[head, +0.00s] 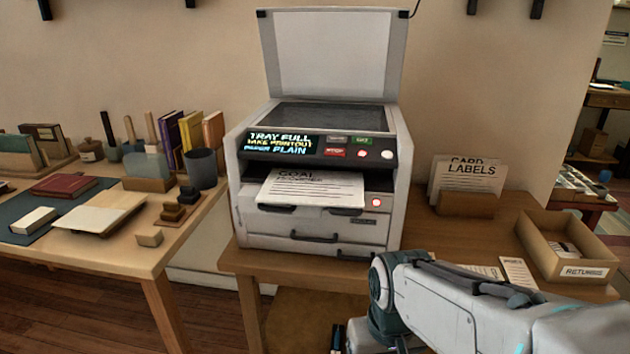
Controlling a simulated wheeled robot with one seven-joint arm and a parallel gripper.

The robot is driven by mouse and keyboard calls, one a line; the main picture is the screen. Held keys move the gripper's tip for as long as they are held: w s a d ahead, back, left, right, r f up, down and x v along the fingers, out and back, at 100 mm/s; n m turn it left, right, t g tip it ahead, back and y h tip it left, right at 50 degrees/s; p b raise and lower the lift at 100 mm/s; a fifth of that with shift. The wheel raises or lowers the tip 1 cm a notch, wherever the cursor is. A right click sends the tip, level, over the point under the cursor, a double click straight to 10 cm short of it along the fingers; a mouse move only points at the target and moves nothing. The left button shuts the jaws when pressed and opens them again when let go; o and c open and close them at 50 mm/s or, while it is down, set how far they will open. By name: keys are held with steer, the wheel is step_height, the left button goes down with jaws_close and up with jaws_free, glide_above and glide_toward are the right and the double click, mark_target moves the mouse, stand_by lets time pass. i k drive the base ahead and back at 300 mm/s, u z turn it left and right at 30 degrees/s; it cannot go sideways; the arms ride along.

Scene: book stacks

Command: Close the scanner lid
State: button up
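The scanner lid (334,52) stands open, raised upright at the back of the grey printer-scanner (316,229). Its pale inner face is toward me, and the dark glass (328,114) below is uncovered. The front panel display (280,143) reads "TRAY FULL", "TAKE PRINTOUT", "PLAIN". A printed sheet (312,188) sticks out of the slot under the panel. My arm reaches in from the lower right, in front of and below the printer. My gripper (338,338) is only partly in view at the bottom edge, apart from the lid; its fingers are too cut off to judge.
A card labels holder (467,203) and an open "RETURNS" box (568,247) stand right of the printer, with loose cards (518,275) nearby. A left table (150,262) holds books, a dark cup (201,168) and stamps. The space above the printer's glass is clear.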

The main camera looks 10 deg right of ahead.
mark_target(340, 53)
steer(key=z, duration=0.5)
steer(key=k, duration=1.05)
steer(key=u, duration=0.75)
steer(key=i, duration=1.35)
steer(key=z, duration=0.2)
